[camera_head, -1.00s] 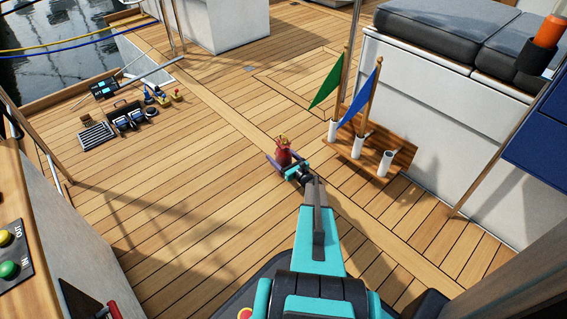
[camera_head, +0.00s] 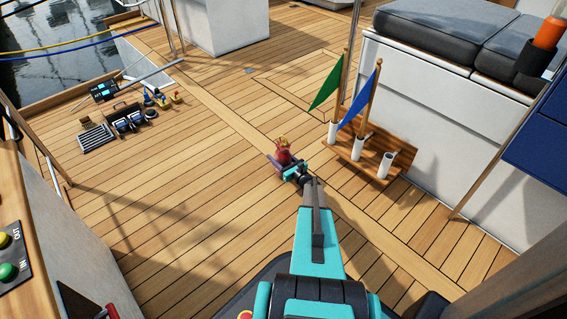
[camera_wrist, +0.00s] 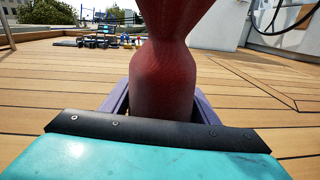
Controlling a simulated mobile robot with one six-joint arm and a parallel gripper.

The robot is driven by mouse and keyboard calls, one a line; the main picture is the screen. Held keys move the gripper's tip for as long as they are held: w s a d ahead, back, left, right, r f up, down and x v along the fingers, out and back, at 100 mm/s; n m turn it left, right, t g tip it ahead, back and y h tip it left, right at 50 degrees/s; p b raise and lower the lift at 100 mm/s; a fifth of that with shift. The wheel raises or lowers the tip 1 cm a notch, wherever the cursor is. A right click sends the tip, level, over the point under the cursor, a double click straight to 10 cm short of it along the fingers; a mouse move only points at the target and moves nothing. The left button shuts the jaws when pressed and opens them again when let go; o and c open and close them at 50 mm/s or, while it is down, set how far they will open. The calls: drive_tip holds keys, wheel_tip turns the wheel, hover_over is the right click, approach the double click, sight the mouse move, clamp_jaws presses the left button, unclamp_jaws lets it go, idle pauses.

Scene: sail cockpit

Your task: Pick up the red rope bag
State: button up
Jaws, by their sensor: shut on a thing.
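The red rope bag (camera_head: 284,157) is upright near the middle of the deck in the head view, at the far end of my arm. It has a narrow neck and a yellowish top. In the wrist view the red bag (camera_wrist: 166,80) fills the centre, its top cut off by the frame. My gripper (camera_head: 283,165) is shut on it, with a purple finger on each side of its lower part. The bag's underside is hidden behind the gripper body, so I cannot tell whether it touches the deck.
A wooden rack (camera_head: 345,150) with white tubes, a green flag (camera_head: 327,82) and a blue flag (camera_head: 361,96) stands to the right. A white cushioned bench (camera_head: 430,100) lies beyond it. Winches and blocks (camera_head: 130,117) lie at the left. Open deck lies between.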

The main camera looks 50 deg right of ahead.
drive_tip(key=shift+r, duration=0.15)
drive_tip(key=shift+r+p, duration=0.55)
drive_tip(key=shift+r, duration=0.25)
wheel_tip(320, 180, up, 2)
drive_tip(key=shift+r+p, duration=0.1)
drive_tip(key=shift+p, duration=0.55)
drive_tip(key=s+a+p, duration=0.1)
drive_tip(key=s+a, duration=0.1)
drive_tip(key=s, duration=0.2)
drive_tip(key=s+a+p, duration=0.1)
drive_tip(key=s+a, duration=0.1)
drive_tip(key=s, duration=0.3)
drive_tip(key=s+a+r+p, duration=0.1)
drive_tip(key=s+a+p, duration=0.1)
drive_tip(key=s, duration=0.3)
drive_tip(key=shift+s+a, duration=0.2)
drive_tip(key=shift+a, duration=0.3)
